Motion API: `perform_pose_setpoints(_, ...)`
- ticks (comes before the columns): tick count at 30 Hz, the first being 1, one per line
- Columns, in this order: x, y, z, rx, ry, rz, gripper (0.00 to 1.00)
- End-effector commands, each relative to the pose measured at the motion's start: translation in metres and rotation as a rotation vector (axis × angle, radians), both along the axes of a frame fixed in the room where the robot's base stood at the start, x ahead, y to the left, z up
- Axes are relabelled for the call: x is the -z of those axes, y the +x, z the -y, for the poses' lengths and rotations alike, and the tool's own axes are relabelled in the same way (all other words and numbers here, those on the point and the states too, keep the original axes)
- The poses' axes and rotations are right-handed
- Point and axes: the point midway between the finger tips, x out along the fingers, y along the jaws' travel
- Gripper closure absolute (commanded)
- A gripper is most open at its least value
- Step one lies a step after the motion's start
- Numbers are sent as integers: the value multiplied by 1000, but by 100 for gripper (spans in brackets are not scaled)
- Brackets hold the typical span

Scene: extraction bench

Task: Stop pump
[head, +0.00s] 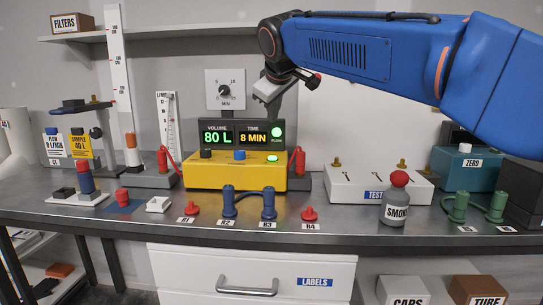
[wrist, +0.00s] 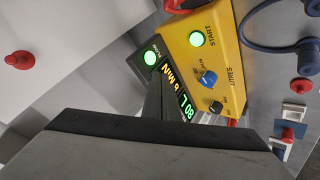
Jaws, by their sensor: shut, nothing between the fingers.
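The yellow pump (head: 210,173) stands at the middle of the bench. Its display (head: 242,134) reads volume 80 L and time 8 MIN, and the flow light (head: 277,132) glows green. On its top are a black knob (head: 206,153), a blue knob (head: 239,154) and a lit green button (head: 270,187). In the wrist view this button (wrist: 197,38) is labelled START. My gripper (head: 271,103) is shut and empty above the display, in front of the wall. In the wrist view its dark fingers (wrist: 154,98) cover part of the display.
A dial marked MIN (head: 224,90) is on the wall behind. Red and blue fittings (head: 268,206) line the bench front. A smoke bottle (head: 396,200) and white test box (head: 350,186) stand to the right.

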Motion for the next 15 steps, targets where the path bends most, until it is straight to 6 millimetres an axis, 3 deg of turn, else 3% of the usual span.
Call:
perform_pose_setpoints(10,3,0,0,1,1,0,100)
perform_pose_setpoints(15,16,0,1,1,0,-2,100)
